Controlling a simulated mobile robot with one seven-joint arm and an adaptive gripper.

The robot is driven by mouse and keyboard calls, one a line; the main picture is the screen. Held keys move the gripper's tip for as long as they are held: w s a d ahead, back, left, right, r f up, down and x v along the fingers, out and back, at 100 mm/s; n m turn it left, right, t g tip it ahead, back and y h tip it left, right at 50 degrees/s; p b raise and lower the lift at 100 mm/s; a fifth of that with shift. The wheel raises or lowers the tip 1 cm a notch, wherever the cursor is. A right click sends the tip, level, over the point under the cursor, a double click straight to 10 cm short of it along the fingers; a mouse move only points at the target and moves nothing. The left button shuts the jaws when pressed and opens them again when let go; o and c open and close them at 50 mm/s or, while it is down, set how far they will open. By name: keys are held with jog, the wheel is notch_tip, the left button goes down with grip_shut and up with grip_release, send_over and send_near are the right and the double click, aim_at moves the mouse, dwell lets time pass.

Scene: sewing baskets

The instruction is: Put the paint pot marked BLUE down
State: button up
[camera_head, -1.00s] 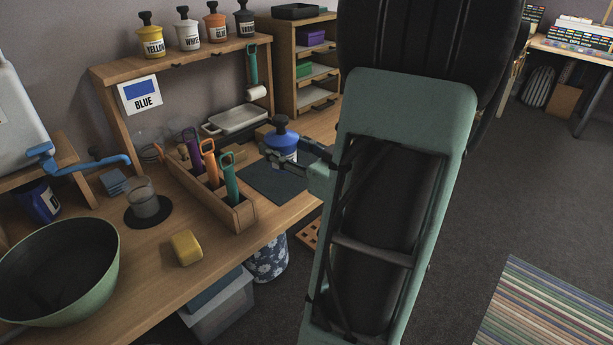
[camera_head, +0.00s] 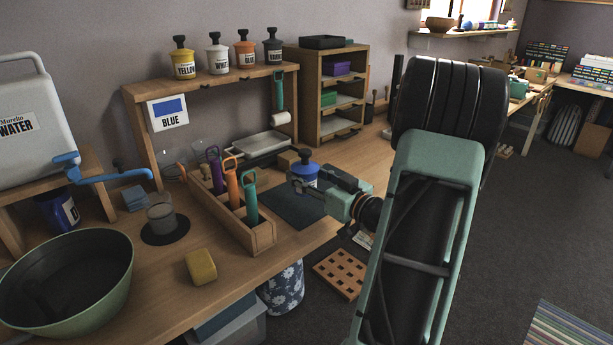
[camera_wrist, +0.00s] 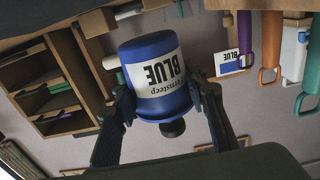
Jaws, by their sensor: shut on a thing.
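The blue paint pot (camera_head: 305,174) has a dark blue body, a white label and a knobbed lid. Its label reads BLUE in the wrist view (camera_wrist: 158,77), where it appears upside down. My gripper (camera_wrist: 167,97) is shut on the pot, one finger on each side. In the head view my gripper (camera_head: 308,185) reaches it from the right, over the dark mat (camera_head: 291,209) on the bench. I cannot tell whether the pot's base touches the mat. A BLUE sign (camera_head: 168,114) hangs on the left post of the shelf.
A wooden tool caddy (camera_head: 262,236) with coloured handles stands left of the mat. Several paint pots line the raised shelf (camera_head: 221,78). A pale tray (camera_head: 262,144) lies behind the mat, and a cubby unit (camera_head: 313,109) stands at the back. A yellow sponge (camera_head: 201,267) and green bowl (camera_head: 121,291) are nearer.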

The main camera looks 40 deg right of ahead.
jog(key=shift+w+d+f, duration=0.2)
jog(key=shift+w+f, duration=0.15)
jog(key=shift+f, duration=0.1)
jog(key=shift+w+d+f, duration=0.2)
jog(key=shift+w+f, duration=0.1)
jog(key=shift+f, duration=0.15)
jog(key=shift+w+d+f+b, duration=0.1)
jog(key=shift+f+b, duration=0.3)
jog(key=shift+f, duration=0.5)
jog(key=shift+w+d+f+b, duration=0.1)
jog(key=shift+f+b, duration=0.3)
jog(key=shift+f, duration=0.5)
jog(key=shift+f, duration=0.25)
jog(key=o, duration=1.3)
jog(key=shift+r, duration=0.1)
jog(key=shift+r, duration=0.15)
jog(key=shift+s, duration=0.35)
jog(key=s, duration=0.3)
jog(key=s+p, duration=0.1)
jog(key=s, duration=0.3)
jog(key=s+p, duration=0.1)
jog(key=s, duration=0.3)
jog(key=shift+s+d, duration=0.15)
jog(key=shift+d, duration=0.25)
